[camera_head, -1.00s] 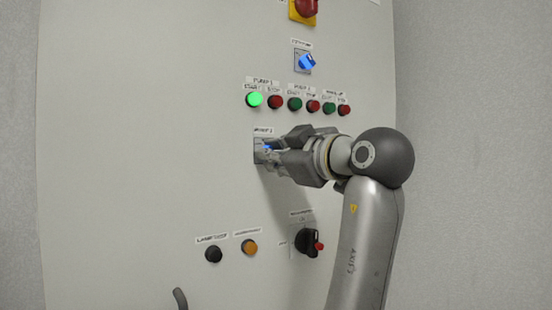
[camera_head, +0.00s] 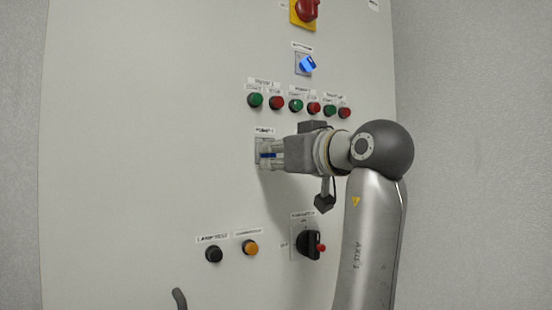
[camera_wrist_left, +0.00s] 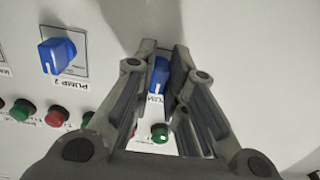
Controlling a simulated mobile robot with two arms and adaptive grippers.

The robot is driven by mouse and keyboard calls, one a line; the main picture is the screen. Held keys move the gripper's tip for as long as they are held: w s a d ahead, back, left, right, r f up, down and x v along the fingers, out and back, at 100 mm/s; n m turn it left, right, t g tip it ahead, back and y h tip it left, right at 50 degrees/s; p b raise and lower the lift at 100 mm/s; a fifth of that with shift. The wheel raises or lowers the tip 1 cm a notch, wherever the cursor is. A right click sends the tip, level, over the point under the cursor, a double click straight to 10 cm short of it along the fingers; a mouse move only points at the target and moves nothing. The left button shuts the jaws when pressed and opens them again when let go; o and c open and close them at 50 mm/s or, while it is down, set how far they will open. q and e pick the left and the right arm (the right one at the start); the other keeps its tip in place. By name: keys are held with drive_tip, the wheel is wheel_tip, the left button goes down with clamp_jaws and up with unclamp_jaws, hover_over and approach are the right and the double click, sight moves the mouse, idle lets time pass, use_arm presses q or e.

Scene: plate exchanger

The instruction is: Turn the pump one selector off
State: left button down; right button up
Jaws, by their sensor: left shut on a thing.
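The pump one selector (camera_head: 267,154) is a small blue knob on a grey square plate under a label on the panel, mostly hidden by the fingers. My left gripper (camera_head: 268,156) reaches it from the right and is shut on the blue knob. In the left wrist view the selector's blue handle (camera_wrist_left: 159,76) sits between the two fingertips (camera_wrist_left: 163,65), its label partly covered. The pump one start button (camera_head: 255,100) above it is dark green, unlit.
The pump 2 selector (camera_wrist_left: 57,53) sits close beside the gripper. A lit blue selector (camera_head: 306,64) and a red rotary switch (camera_head: 306,10) are higher up. A black rotary switch (camera_head: 308,244), black button (camera_head: 214,254) and amber button (camera_head: 250,248) are below. The panel's left side is clear.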

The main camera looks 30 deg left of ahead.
use_arm(q)
drive_tip(key=shift+r, duration=0.2)
idle(0.3)
drive_tip(key=c, duration=1.8)
unclamp_jaws()
drive_tip(key=o, duration=0.3)
drive_tip(key=shift+w+a+f, duration=0.1)
drive_tip(key=shift+a+f, duration=0.05)
drive_tip(key=shift+o, duration=0.2)
drive_tip(key=shift+d, duration=0.3)
drive_tip(key=v, duration=1.1)
drive_tip(key=shift+s+d, duration=0.2)
drive_tip(key=shift+f, duration=0.1)
